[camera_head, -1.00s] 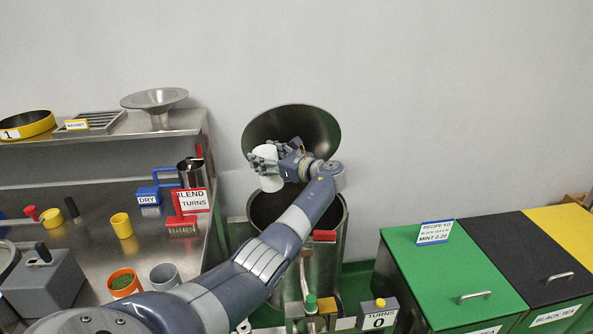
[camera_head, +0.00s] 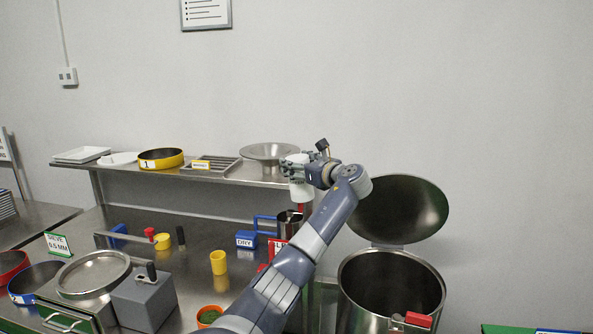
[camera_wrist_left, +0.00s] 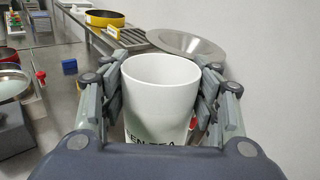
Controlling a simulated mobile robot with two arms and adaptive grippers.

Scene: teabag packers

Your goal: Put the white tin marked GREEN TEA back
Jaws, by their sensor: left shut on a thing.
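The white tin (camera_head: 299,178) is held up in front of the right end of the upper shelf in the head view. In the left wrist view the tin (camera_wrist_left: 160,95) stands between the finger pads, open at the top, with part of its lettering, "EN TEA", showing low on its side. My left gripper (camera_head: 303,172) is shut on the tin, and its fingers (camera_wrist_left: 162,92) press on both sides of it. My right gripper is not in view.
The upper shelf (camera_head: 225,177) holds a metal funnel dish (camera_head: 268,152), a grate (camera_head: 212,165) and a yellow-rimmed sieve (camera_head: 161,159). The steel drum (camera_head: 375,319) stands at right with its lid (camera_head: 400,210) raised. The bench below holds a yellow cup (camera_head: 218,262) and a grey box (camera_head: 143,300).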

